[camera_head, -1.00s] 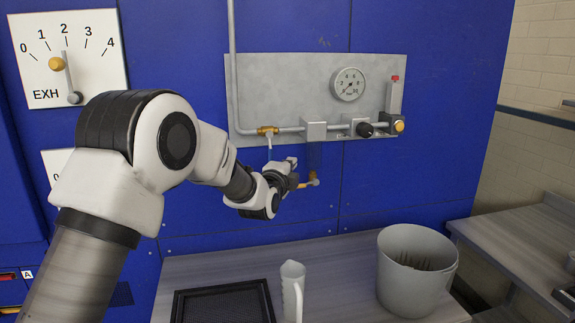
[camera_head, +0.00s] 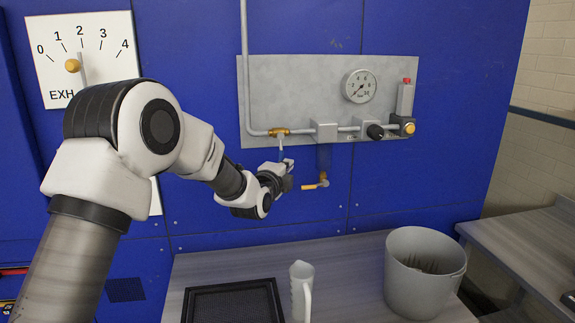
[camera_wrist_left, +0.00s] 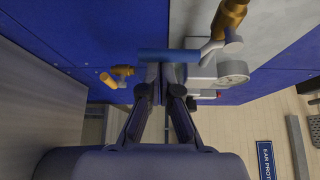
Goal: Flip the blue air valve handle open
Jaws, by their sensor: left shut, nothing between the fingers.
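The brass air valve (camera_head: 279,131) sits on the pipe at the lower left of the grey panel. Its handle hangs down from it, with the blue grip (camera_head: 281,154) hard to make out against the blue wall. In the left wrist view the blue grip (camera_wrist_left: 168,56) lies crosswise just past my fingertips, and the valve body (camera_wrist_left: 230,18) is at the upper right. My left gripper (camera_head: 289,173) is shut and empty beside the handle's lower end. Its closed fingers (camera_wrist_left: 160,73) appear very close to the grip; I cannot tell if they touch. My right gripper is not in view.
A brass tap (camera_head: 316,184) sticks out below the panel, right of my gripper. Below, a bench holds a black tray (camera_head: 232,302), a jug (camera_head: 302,289) and a grey bucket (camera_head: 424,271).

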